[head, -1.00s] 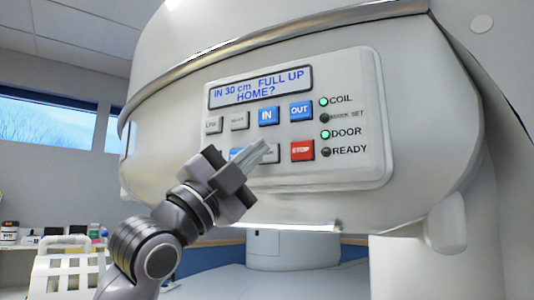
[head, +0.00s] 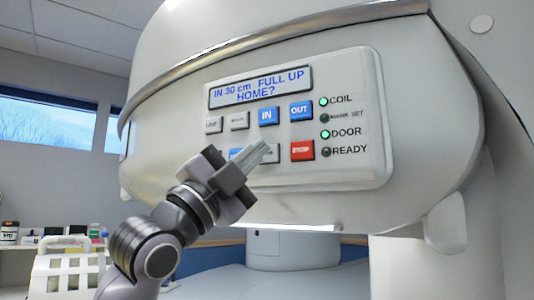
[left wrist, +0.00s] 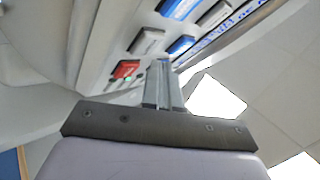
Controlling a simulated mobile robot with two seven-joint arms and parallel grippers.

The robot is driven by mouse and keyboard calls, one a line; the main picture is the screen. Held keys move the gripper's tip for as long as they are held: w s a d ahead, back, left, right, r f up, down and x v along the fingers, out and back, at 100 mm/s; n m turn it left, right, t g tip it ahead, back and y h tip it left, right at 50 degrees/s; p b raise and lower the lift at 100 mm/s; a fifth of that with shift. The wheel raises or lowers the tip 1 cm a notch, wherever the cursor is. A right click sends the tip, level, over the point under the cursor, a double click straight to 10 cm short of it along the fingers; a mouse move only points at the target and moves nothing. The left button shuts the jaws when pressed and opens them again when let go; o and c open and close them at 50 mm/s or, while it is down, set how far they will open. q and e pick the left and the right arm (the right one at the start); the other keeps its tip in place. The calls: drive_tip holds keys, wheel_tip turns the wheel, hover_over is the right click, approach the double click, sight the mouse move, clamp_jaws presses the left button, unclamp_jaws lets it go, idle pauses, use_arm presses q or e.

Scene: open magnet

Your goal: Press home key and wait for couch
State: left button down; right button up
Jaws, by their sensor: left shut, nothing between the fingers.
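The control panel (head: 345,85) is on the white magnet's front. Its display (head: 260,88) reads "IN 30 cm FULL UP HOME?". The upper row has two grey keys, a blue IN key (head: 268,115) and a blue OUT key (head: 301,111). The lower row has a blue key (head: 236,154), a grey key (head: 272,156) with an unreadable label, and a red STOP key (head: 302,151). My left gripper (head: 262,146) is shut and empty, its tips in front of the lower grey key, partly hiding it. I cannot tell whether they touch. The grey key also shows in the left wrist view (left wrist: 147,40).
The COIL (head: 323,101) and DOOR (head: 325,134) lamps are green; the other two, including READY (head: 327,152), are dark. A white rack (head: 62,268) and bottles stand at lower left. I cannot make out the couch for certain.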

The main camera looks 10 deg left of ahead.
use_arm(q)
drive_tip(key=shift+w+d+p, duration=0.1)
drive_tip(key=shift+w+p, duration=0.25)
drive_tip(key=shift+w, duration=0.1)
